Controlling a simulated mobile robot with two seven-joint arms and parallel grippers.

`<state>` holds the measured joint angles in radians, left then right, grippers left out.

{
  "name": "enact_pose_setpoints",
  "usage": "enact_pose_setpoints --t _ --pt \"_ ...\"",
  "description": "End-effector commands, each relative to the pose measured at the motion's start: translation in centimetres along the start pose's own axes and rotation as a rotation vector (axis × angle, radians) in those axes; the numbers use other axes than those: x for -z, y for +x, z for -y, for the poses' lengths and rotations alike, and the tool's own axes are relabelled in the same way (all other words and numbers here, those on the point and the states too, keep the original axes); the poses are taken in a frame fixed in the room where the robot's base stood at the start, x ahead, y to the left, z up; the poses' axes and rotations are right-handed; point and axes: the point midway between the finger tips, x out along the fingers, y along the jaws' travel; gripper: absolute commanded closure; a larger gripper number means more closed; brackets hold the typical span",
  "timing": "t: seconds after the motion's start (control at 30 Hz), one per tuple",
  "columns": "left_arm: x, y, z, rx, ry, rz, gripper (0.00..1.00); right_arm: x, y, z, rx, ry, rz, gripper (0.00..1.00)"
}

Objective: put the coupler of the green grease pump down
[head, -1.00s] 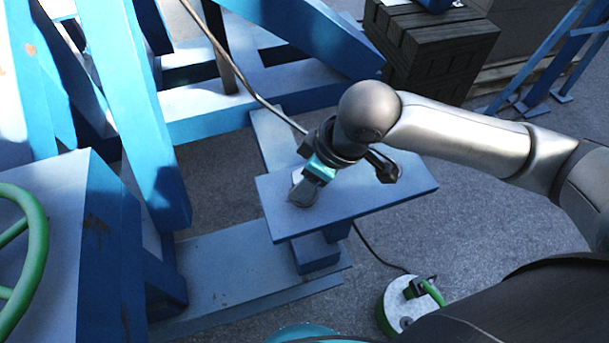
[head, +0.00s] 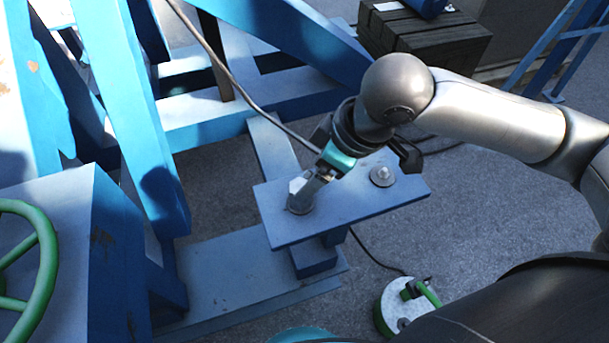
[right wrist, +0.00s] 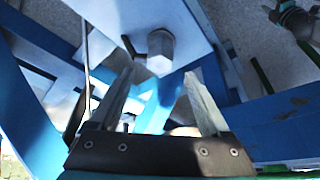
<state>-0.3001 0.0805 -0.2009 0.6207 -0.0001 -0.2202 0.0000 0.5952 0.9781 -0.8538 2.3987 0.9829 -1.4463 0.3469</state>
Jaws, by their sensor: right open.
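A grey hexagonal-headed piece (head: 299,202) stands on the blue plate (head: 345,213), near its left end; it looks like the coupler, but I cannot be sure. In the right wrist view its hexagonal end (right wrist: 160,50) shows beyond the fingertips. My right gripper (head: 316,184) is just above and to the right of this piece. Its fingers (right wrist: 168,85) are apart with nothing between them. The green grease pump (head: 402,304) stands on the ground below the plate, with a dark hose running up behind the plate. My left gripper is not in view.
A second stud on a round washer (head: 382,176) sits at the plate's right side. A green handwheel (head: 45,265) is at the left. A cable (head: 215,55) slopes down past the blue frame (head: 140,90). A dark crate (head: 425,38) stands behind.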

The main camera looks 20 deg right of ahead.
Motion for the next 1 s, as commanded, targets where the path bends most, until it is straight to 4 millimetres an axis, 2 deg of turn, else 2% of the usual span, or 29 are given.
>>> enact_pose_setpoints --t 0.03,0.1,0.3,1.0 --pt "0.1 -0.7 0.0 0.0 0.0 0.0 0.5 0.1 -1.4 -0.1 -0.003 -0.001 -0.001 0.19" --pt "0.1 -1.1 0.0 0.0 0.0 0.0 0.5 0.1 -2.7 -0.1 -0.003 -0.001 -0.001 0.19" --pt "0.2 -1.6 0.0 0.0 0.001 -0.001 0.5 0.1 -4.8 0.0 0.0 0.0 0.0 0.19" --pt "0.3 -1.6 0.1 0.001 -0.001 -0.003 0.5 0.0 -5.1 0.0 0.001 0.0 0.0 0.19"
